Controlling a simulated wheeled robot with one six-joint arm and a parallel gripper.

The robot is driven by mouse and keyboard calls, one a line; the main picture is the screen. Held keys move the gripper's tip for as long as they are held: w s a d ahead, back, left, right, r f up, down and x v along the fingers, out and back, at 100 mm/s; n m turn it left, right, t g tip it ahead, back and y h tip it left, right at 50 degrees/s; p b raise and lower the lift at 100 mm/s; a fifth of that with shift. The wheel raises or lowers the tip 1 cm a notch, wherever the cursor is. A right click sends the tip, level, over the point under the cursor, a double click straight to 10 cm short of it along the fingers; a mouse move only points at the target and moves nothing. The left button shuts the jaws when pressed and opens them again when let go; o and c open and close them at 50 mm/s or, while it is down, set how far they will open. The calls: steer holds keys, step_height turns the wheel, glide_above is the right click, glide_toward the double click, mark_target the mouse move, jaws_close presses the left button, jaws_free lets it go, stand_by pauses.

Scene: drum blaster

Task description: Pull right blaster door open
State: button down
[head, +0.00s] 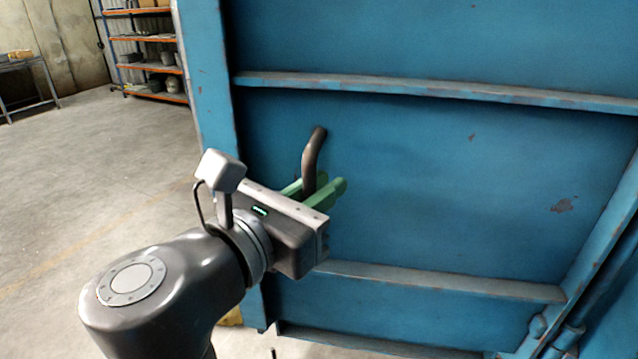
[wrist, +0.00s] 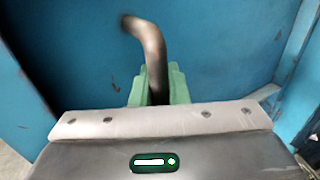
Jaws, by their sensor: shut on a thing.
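The blue blaster door (head: 420,190) fills the right of the head view, with raised ribs and worn, rusty paint. A dark curved bar handle (head: 314,150) stands out from its left part. My gripper (head: 318,190) has green fingers, one on each side of the handle's lower part, and is shut on it. In the wrist view the handle (wrist: 150,50) rises from between the green fingers (wrist: 158,88) and bends left at its top. The lower end of the handle is hidden by my gripper. The blue door surface (wrist: 230,40) lies behind it.
A hinge (head: 545,330) shows at the door's lower right. Open concrete floor (head: 110,180) lies left of the door. Orange and blue shelves (head: 150,55) and a dark table (head: 28,80) stand far back at the left.

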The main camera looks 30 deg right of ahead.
steer(key=shift+r, duration=0.1)
steer(key=c, duration=1.4)
jaws_free()
steer(key=shift+w+a, duration=0.2)
